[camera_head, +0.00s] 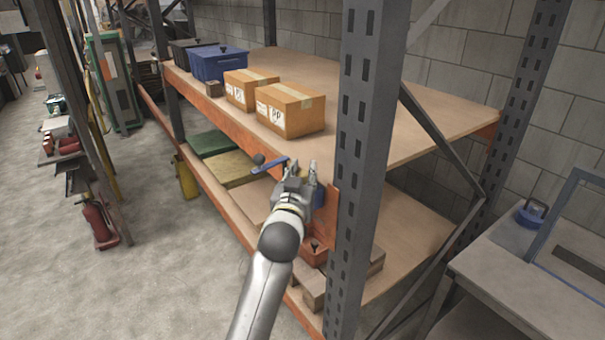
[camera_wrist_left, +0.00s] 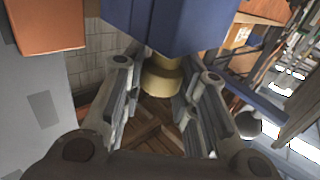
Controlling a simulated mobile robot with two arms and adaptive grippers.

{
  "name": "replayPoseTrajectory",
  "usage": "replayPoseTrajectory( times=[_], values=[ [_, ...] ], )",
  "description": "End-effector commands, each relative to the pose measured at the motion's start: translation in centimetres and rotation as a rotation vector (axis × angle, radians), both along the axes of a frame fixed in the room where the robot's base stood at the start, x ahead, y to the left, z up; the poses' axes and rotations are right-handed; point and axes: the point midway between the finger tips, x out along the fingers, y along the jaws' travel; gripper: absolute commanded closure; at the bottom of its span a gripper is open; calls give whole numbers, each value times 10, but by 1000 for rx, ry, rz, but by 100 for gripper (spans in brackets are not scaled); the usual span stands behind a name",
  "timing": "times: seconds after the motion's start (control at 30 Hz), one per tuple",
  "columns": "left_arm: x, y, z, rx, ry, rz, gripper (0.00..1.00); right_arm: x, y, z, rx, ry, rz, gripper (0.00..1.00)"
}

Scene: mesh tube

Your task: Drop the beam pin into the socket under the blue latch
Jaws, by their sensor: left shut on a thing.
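In the head view, my left gripper (camera_head: 299,172) is at the front beam of the rack, close beside the grey upright. In the left wrist view, my left gripper (camera_wrist_left: 163,95) is shut on a short brass-coloured cylinder, apparently the beam pin (camera_wrist_left: 160,78). A blue block (camera_wrist_left: 170,22) lies right past the fingertips and hides the pin's far end. The blue latch (camera_head: 270,166) is a lever with a dark ball at its end, just left of the gripper; its lever also shows in the left wrist view (camera_wrist_left: 246,96). I cannot make out the socket. My right gripper is not in view.
The grey upright (camera_head: 357,130) stands close to the right of the gripper. Two cardboard boxes (camera_head: 290,109) and a blue bin (camera_head: 217,64) are on the upper shelf. A bench (camera_head: 520,262) is at right.

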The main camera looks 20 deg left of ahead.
Motion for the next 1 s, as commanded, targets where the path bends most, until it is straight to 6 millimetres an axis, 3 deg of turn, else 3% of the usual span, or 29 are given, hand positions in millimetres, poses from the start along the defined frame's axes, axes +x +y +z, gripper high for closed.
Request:
replayPoseTrajectory(
  times=[0.3, 0.33, 0.5, 0.83, 1.0],
  values=[
    [0, 0, -9, 0, -1, 0, 96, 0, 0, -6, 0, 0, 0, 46],
    [0, 0, -7, 0, -1, 0, 69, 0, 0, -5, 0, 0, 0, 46],
    [0, 0, -7, 0, -1, 0, 48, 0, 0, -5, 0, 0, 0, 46],
    [-1, 0, -7, 0, 0, 0, 48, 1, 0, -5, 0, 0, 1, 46],
    [-13, -2, -8, 0, 0, -1, 48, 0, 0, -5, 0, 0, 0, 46]
  ],
)
